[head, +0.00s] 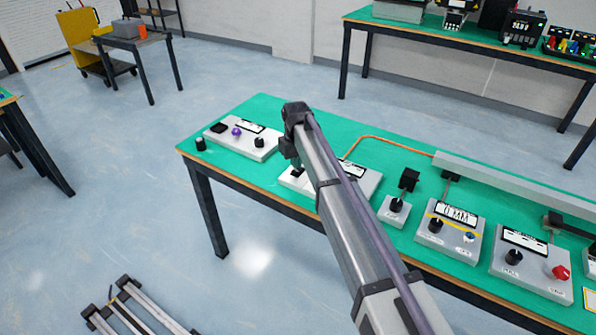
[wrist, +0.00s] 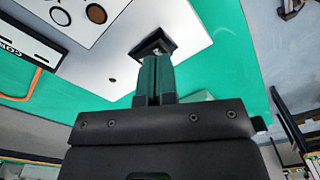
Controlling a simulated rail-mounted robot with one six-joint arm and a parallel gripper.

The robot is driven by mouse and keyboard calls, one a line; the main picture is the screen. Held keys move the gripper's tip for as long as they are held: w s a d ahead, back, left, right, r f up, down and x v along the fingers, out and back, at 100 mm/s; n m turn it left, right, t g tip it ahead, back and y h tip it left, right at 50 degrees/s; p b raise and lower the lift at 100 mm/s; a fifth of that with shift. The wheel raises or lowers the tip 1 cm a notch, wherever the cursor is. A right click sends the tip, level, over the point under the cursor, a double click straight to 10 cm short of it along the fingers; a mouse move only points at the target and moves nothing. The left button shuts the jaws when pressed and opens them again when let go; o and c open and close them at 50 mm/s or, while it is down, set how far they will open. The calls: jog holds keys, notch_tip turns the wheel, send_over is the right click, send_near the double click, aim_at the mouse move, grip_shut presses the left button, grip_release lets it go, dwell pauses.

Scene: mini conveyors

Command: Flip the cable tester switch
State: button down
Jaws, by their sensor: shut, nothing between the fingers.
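A light-coloured panel (head: 362,186) with a white label lies on the green bench under my arm, and I take it for the cable tester. It also shows in the wrist view (wrist: 125,66), with a partly cut-off label (wrist: 28,40) and two round marks. A black square part (wrist: 165,40), seemingly the switch, sits near the panel's edge. My gripper (wrist: 154,62) is shut and empty, its fingertips at this black part. I cannot tell whether they touch it, nor the switch's position. In the head view my arm hides part of the panel.
Another panel (head: 262,147) with a purple button and a black knob lies to the left. Several more knob panels, such as one with a red knob (head: 560,272), lie to the right. An orange cable (head: 400,143) runs behind to a long grey duct (head: 520,182).

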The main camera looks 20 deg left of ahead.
jog(key=shift+f+b, duration=0.95)
jog(key=shift+f, duration=0.05)
jog(key=shift+r, duration=0.1)
dwell(0.3)
notch_tip(320, 180, up, 7)
jog(key=p, duration=0.7)
jog(key=s+d+r+m+p, duration=0.1)
jog(key=s+d+m+p, duration=0.1)
jog(key=s+d, duration=0.6)
jog(key=s+d+r+m+p, duration=0.1)
jog(key=s+d+m, duration=0.3)
jog(key=d, duration=1.7)
jog(key=s+d+r+m+p, duration=0.2)
jog(key=s+d+r+m, duration=0.1)
jog(key=s+d, duration=1.1)
jog(key=shift+d+r+p, duration=0.25)
jog(key=shift+d+p, duration=0.1)
jog(key=shift+d, duration=0.2)
